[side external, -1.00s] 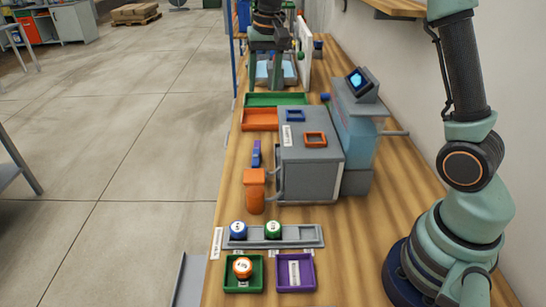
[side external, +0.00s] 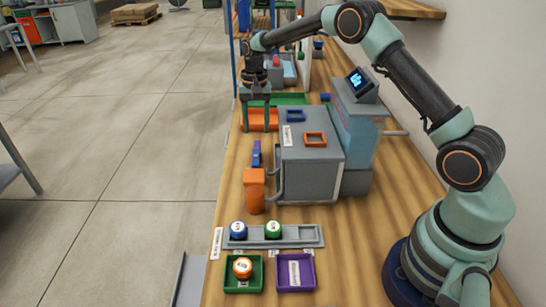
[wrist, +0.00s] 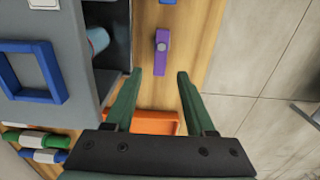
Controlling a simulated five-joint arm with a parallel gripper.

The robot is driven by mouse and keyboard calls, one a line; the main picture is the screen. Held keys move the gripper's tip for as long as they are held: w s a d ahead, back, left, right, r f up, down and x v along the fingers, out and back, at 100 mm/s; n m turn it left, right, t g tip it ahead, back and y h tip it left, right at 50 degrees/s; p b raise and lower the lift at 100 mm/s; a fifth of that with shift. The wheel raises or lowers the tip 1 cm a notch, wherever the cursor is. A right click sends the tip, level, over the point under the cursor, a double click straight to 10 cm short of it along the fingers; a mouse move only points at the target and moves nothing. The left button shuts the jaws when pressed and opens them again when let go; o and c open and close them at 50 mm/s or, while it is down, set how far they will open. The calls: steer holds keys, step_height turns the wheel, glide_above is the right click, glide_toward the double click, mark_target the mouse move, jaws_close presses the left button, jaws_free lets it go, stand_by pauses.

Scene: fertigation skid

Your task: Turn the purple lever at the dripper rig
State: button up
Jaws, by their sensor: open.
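The purple lever (wrist: 162,42) is a small upright-looking handle on the wooden bench in the wrist view, just beyond my fingertips. It also shows in the side view (side external: 256,153), beside the grey box and behind the orange canister. My gripper (side external: 256,130) points down over the bench, behind the lever, with its green fingers apart. In the wrist view my gripper (wrist: 160,75) is open and empty, and the lever lies roughly in line with the gap between its fingertips, not touching them.
The grey box (side external: 310,165) with blue and orange frames on top stands right of the lever. An orange canister (side external: 254,190) stands in front of it. An orange tray (side external: 262,114) lies below my gripper. The bench's left edge is close; floor lies beyond.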

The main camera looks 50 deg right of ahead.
mark_target(257, 145)
step_height(257, 145, down, 5)
stand_by(0.3)
